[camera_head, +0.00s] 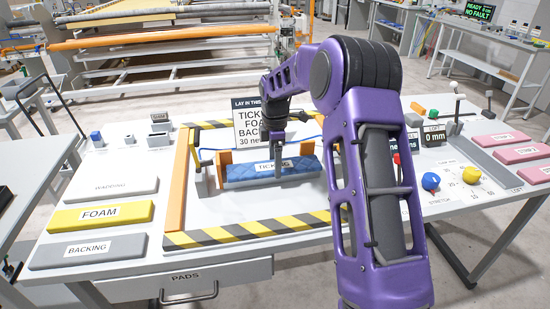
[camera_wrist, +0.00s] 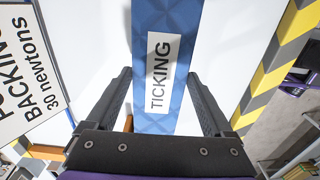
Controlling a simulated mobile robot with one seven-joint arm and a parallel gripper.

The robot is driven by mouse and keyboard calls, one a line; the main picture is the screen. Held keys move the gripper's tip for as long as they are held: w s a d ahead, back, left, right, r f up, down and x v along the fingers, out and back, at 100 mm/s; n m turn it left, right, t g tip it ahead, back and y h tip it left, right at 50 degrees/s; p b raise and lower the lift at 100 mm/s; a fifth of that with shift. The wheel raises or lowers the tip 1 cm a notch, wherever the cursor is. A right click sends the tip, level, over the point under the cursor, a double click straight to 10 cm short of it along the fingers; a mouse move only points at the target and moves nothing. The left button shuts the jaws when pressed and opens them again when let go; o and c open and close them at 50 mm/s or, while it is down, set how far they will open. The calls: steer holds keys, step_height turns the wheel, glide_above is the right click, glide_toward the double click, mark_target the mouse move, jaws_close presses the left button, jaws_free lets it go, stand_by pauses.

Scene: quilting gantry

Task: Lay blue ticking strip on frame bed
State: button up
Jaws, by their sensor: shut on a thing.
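The blue ticking strip (camera_head: 247,174) has a quilted diamond pattern and a white TICKING label. It lies crosswise inside the frame bed (camera_head: 252,229), which has a yellow-and-black striped border. My gripper (camera_head: 281,150) is over the strip from above, and in the wrist view its fingers (camera_wrist: 158,74) stand at the two long sides of the strip (camera_wrist: 171,28). It is shut on the strip. The strip is at or just above the white bed surface; I cannot tell if it touches. My arm hides the frame's right side.
Knobs and pink pads (camera_head: 521,153) are at right.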

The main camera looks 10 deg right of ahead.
steer(key=shift+f, duration=0.2)
steer(key=shift+w+a+f+p, duration=0.1)
steer(key=shift+w+a+p, duration=0.3)
steer(key=shift+w+a, duration=0.25)
stand_by(0.8)
steer(key=o, duration=1.1)
steer(key=shift+a, duration=0.1)
